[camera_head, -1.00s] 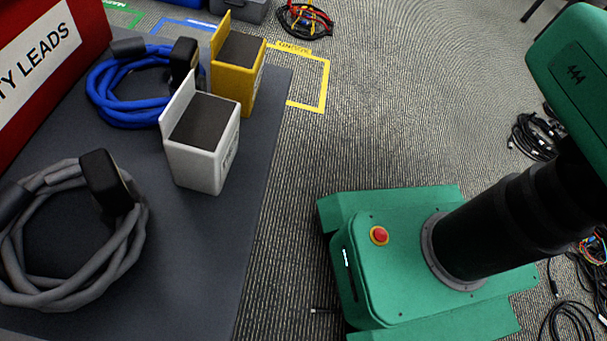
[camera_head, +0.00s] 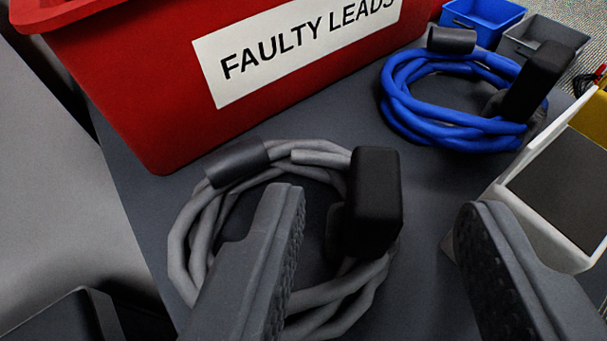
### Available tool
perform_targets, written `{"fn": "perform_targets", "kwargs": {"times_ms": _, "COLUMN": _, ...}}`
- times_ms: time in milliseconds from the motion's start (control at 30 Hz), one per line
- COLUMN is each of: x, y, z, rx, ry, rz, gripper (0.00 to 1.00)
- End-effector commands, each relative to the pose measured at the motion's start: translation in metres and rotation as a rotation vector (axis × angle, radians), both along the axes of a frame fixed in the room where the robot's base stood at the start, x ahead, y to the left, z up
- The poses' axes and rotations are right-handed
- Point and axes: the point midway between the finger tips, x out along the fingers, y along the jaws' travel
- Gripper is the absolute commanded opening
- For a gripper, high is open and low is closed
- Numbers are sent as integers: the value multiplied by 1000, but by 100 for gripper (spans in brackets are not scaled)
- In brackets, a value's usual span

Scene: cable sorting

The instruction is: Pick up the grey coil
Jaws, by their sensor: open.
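The grey coil (camera_head: 203,232) lies on the dark mat in the lower middle of the view. It has a black plug block (camera_head: 374,205) on its right side and a dark sleeve (camera_head: 237,162) at its upper left. My gripper (camera_head: 385,215) is open and empty. Its left finger shows in front of the coil's middle and hides part of the loops. Its right finger stands to the right of the coil, near the white holder. The black plug block shows between the two fingers. I cannot tell how high the fingertips are above the coil.
A red bin (camera_head: 150,95) labelled FAULTY LEADS stands behind the coil. A blue coil (camera_head: 430,118) lies at the upper right. A white holder (camera_head: 548,225) stands close by my right finger. Blue (camera_head: 482,20) and grey (camera_head: 540,40) bins stand at the back. Dark mat (camera_head: 440,190) is bare between coils.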

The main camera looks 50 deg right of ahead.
Motion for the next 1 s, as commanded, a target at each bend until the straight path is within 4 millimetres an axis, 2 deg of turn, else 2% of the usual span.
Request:
{"fn": "perform_targets", "kwargs": {"times_ms": 333, "x": 9, "y": -18, "z": -12, "rx": 2, "ry": 1, "rz": -1, "gripper": 42}}
{"fn": "perform_targets", "kwargs": {"times_ms": 600, "x": 23, "y": -44, "z": -27, "rx": 1, "ry": 1, "rz": -1, "gripper": 42}}
{"fn": "perform_targets", "kwargs": {"times_ms": 967, "x": 27, "y": -50, "z": -28, "rx": 2, "ry": 1, "rz": 1, "gripper": 42}}
{"fn": "perform_targets", "kwargs": {"times_ms": 1000, "x": 27, "y": -50, "z": -28, "rx": 2, "ry": 1, "rz": 1, "gripper": 36}}
